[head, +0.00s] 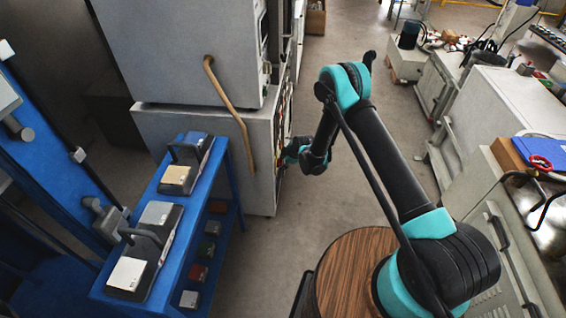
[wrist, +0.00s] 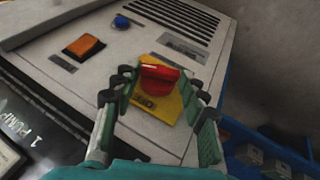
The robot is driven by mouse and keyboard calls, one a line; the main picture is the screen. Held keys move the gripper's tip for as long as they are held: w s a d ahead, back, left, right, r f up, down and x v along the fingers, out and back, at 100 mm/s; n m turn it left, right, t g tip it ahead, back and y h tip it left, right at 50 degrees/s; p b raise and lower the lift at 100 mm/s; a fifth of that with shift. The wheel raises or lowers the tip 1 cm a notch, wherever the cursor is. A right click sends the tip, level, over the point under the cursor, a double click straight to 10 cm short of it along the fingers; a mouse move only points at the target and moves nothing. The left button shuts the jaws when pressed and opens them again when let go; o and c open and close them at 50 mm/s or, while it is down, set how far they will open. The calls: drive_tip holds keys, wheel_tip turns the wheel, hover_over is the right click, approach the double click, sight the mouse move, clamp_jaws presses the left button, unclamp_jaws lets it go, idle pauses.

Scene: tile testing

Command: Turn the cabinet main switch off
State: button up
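The grey cabinet (head: 190,135) stands at the left of the aisle in the head view, its panel side facing right, towards my arm. In the wrist view its panel (wrist: 115,55) carries a red rotary switch (wrist: 158,75) on a yellow plate (wrist: 165,106). Lettering that looks like "OFF" shows on the plate, near my gripper. My gripper (wrist: 160,82) is open, with one finger on each side of the red switch. I cannot tell whether the fingers touch it. In the head view the arm's end is at the cabinet's face, and the switch cannot be made out.
The panel also has an orange rocker (wrist: 84,47), a blue button (wrist: 121,22) and a vent grille (wrist: 180,15). A blue rack (head: 170,215) with testing devices stands left of the cabinet. Open floor (head: 350,125) lies right of the cabinet. Benches and machines line the right side.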

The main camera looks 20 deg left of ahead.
drive_tip(key=o, duration=0.4)
drive_tip(key=shift+c, duration=0.2)
drive_tip(key=v, duration=1.2)
drive_tip(key=shift+w, duration=0.15)
